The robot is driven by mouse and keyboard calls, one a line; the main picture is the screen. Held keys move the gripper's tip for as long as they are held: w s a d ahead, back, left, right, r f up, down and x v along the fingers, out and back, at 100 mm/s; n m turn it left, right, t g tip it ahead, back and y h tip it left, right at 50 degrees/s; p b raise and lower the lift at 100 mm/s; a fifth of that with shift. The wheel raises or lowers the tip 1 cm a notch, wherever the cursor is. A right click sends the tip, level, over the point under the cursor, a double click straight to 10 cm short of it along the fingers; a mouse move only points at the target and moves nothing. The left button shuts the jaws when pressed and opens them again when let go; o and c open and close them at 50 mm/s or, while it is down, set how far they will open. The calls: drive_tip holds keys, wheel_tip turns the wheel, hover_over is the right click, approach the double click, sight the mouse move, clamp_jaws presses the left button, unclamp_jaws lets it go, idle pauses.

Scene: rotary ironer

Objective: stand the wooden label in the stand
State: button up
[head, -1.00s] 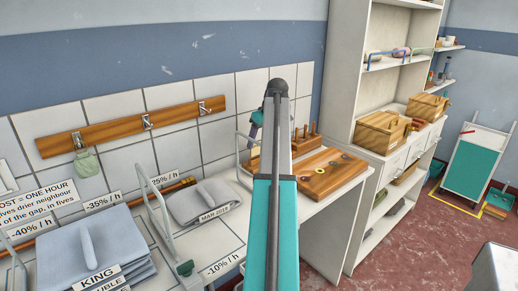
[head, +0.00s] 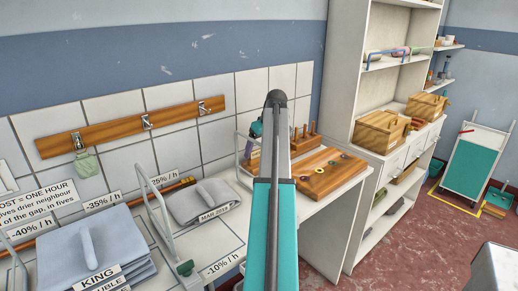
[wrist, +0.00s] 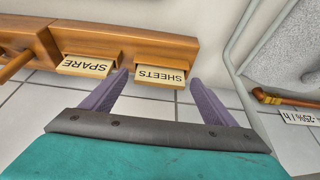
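In the wrist view, a wooden label reading SHEETS (wrist: 160,75) appears upside down against a long wooden piece (wrist: 150,45). A second label, SPARE (wrist: 86,66), is to its left. My gripper (wrist: 159,79) is open, its two purple fingers apart with the SHEETS label between their tips. I cannot tell whether they touch it. In the head view, my arm hides most of my gripper (head: 254,150) and whatever is at its fingers. I cannot tell which piece is the stand.
A wooden board with ringed holes (head: 328,172) lies on the white counter (head: 300,222), with a pegged wooden block (head: 306,140) behind it. A wire frame (head: 160,218) stands left, beside grey folded linen (head: 205,198). Shelves with wooden crates (head: 382,132) are right.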

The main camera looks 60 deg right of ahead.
drive_tip(key=shift+r, duration=0.1)
drive_tip(key=v, duration=1.2)
drive_tip(key=shift+b, duration=0.45)
drive_tip(key=shift+w+r, duration=0.1)
idle(0.5)
